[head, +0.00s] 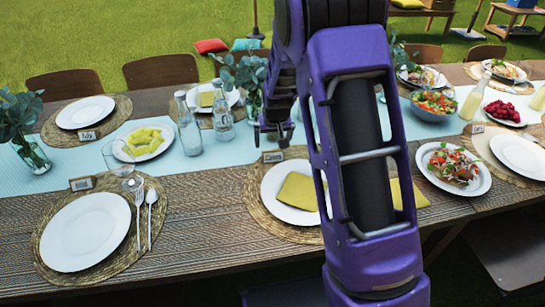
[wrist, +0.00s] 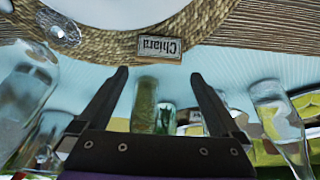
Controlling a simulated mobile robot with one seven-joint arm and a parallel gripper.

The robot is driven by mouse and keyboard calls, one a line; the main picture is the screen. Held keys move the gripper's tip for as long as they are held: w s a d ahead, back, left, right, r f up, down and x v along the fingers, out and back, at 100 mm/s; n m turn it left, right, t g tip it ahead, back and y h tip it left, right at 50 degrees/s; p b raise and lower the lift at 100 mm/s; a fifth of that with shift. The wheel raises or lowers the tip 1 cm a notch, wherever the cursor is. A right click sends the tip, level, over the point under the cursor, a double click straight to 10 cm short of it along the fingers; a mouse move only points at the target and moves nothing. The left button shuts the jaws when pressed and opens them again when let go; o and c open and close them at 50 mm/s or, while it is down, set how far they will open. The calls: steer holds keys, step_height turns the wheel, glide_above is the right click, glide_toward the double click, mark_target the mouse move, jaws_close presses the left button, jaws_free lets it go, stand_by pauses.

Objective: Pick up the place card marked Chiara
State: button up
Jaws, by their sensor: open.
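The place card marked Chiara (wrist: 161,47) shows in the wrist view with its lettering upside down, at the rim of a woven mat (wrist: 205,20). In the head view, a small card (head: 272,157) stands at the far edge of the middle mat, just below my gripper (head: 272,137); its lettering is too small to read there. In the wrist view my gripper (wrist: 158,73) is open, its two fingers apart and nothing between the tips. The card appears just beyond the fingertips, roughly centred between them, and apart from them.
A plate with a yellow napkin (head: 297,191) lies in front. A leafy vase (head: 249,100) is behind. Other cards stand at the left (head: 82,183), far left (head: 87,135) and right (head: 478,128).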

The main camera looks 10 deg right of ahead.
mark_target(273, 154)
steer(key=shift+b+x, duration=0.4)
steer(key=shift+x, duration=2.7)
steer(key=shift+s+d+f, duration=0.1)
steer(key=shift+s+d, duration=0.05)
steer(key=shift+c, duration=0.2)
steer(key=c, duration=1)
